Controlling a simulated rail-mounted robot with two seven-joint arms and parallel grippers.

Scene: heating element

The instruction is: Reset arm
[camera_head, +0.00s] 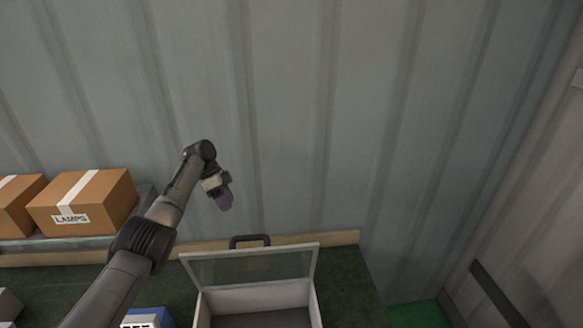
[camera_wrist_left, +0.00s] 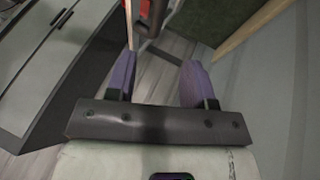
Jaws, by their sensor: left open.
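My left arm comes in from the lower left in the head view and reaches up in front of the corrugated wall. My left gripper (camera_head: 223,198) hangs at the arm's end, above the back of the bench, up and left of an open case. In the left wrist view its two purple fingers (camera_wrist_left: 160,82) are spread apart with nothing between them. My right gripper is in neither view.
The open case (camera_head: 312,302) with a clear raised lid (camera_head: 250,267) stands on the green bench top (camera_head: 350,280). A cardboard box marked LAMPS (camera_head: 105,200) sits on a shelf at left. A blue and white object (camera_head: 148,318) shows at the bottom edge.

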